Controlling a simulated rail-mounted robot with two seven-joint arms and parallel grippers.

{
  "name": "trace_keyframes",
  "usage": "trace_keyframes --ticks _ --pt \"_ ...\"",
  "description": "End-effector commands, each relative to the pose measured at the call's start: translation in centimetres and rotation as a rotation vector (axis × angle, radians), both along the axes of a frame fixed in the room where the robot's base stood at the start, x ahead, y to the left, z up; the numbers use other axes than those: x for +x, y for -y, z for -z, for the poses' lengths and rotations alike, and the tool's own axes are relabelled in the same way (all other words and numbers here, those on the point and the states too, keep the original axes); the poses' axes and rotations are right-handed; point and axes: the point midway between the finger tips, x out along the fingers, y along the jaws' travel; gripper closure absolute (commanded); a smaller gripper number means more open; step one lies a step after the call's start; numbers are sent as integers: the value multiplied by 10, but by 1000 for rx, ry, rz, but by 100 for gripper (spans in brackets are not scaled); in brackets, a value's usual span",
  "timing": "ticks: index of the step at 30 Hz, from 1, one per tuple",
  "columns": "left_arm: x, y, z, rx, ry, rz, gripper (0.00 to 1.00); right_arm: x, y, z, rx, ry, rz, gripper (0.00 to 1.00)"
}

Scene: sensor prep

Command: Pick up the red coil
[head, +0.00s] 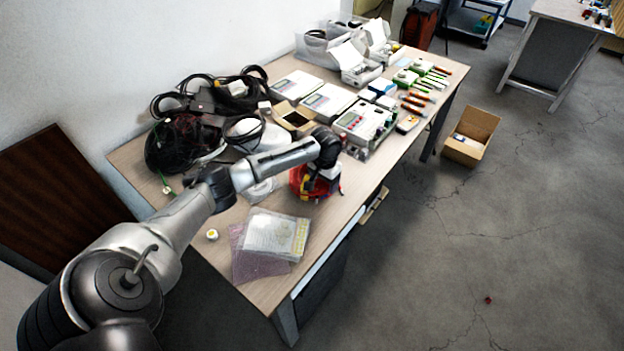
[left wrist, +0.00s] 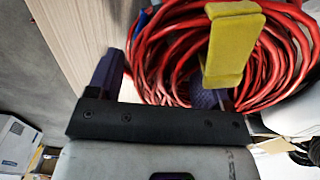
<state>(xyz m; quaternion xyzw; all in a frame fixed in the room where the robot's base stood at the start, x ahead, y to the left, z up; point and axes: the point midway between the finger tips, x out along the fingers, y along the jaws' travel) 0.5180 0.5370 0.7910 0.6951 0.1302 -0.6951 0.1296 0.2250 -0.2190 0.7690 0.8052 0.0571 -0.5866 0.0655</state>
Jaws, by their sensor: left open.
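The red coil (head: 299,181) sits on the wooden table near its front edge, below my left gripper (head: 324,172). My arm partly covers it in the head view. In the left wrist view the red coil (left wrist: 157,68) shows close up as loops of red cable with a yellow clip (left wrist: 232,45) across it. My left gripper (left wrist: 158,85) is open there. One finger is outside the coil at the left; the other is by the yellow clip, partly hidden by it. Strands of the coil show between the fingers. Contact cannot be told. My right gripper is not in view.
Clear bags or sheets (head: 272,235) lie at the near end of the table (head: 222,262). Dark cables (head: 180,140) pile up behind my arm. A green-and-white device (head: 365,124) and several tools stand farther along. A cardboard box (head: 470,137) is on the floor.

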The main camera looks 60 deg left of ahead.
Motion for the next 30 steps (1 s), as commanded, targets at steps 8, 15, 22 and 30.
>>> trace_keyframes --ticks 8,15,22,30 --pt "0 0 0 0 0 0 49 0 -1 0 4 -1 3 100" --pt "0 0 0 0 0 0 72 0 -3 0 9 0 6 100" --pt "0 0 0 0 0 0 94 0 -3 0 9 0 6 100" --pt "0 0 -2 1 2 0 94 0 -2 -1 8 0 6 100"
